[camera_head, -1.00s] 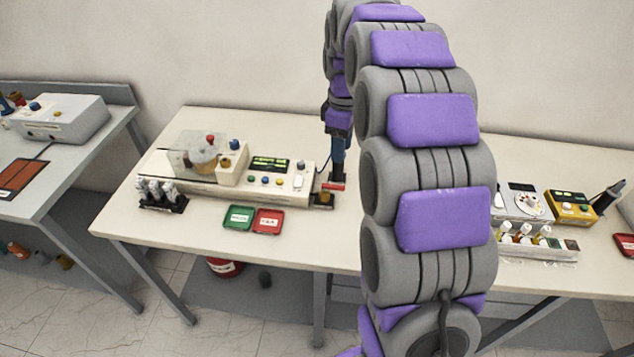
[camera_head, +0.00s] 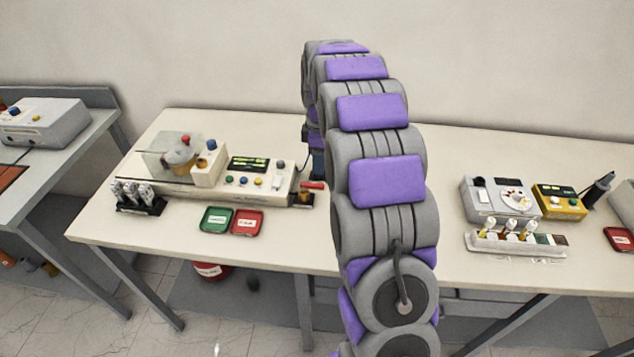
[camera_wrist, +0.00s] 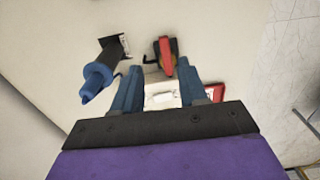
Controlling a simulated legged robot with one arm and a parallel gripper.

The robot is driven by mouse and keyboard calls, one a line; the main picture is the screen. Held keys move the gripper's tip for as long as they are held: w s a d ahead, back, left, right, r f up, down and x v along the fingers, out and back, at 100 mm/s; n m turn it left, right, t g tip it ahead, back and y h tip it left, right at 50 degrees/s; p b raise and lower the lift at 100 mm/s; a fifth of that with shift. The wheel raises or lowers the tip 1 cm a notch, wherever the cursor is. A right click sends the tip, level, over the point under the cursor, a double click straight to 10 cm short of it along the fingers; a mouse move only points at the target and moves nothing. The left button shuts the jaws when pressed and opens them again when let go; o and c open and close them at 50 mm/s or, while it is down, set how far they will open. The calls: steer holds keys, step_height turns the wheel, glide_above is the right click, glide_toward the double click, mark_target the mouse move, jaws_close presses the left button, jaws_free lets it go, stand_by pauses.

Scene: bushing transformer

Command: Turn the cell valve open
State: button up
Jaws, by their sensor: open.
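The cell valve, a red lever (camera_head: 313,185) on a small dark and brass body, sits at the right end of the cream test unit (camera_head: 150,182). In the wrist view the red lever (camera_wrist: 166,55) lies just beyond and between my fingertips, apart from them. My gripper (camera_wrist: 157,76) is open and empty, with one blue finger on each side. In the head view my arm hides most of the gripper; a blue part shows just behind the valve.
A black and blue upright tool (camera_wrist: 100,75) stands left of my fingers in the wrist view. A green tray (camera_head: 215,220) and red tray (camera_head: 247,222) lie in front of the unit. A vial rack (camera_head: 515,238) and instruments stand to the right.

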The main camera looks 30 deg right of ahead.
mark_target(315, 185)
steer(key=a+f, duration=0.1)
steer(key=f, duration=0.1)
steer(key=a+f+b, duration=0.1)
steer(key=f, duration=0.4)
steer(key=shift+a, duration=0.4)
steer(key=shift+d+f, duration=0.25)
steer(key=shift+d, duration=1.2)
steer(key=shift+c, duration=0.6)
steer(key=shift+a+r, duration=0.1)
steer(key=shift+a, duration=0.9)
steer(key=c, duration=0.5)
steer(key=shift+a, duration=0.1)
steer(key=shift+c, duration=0.6)
steer(key=shift+d, duration=0.3)
jaws_close()
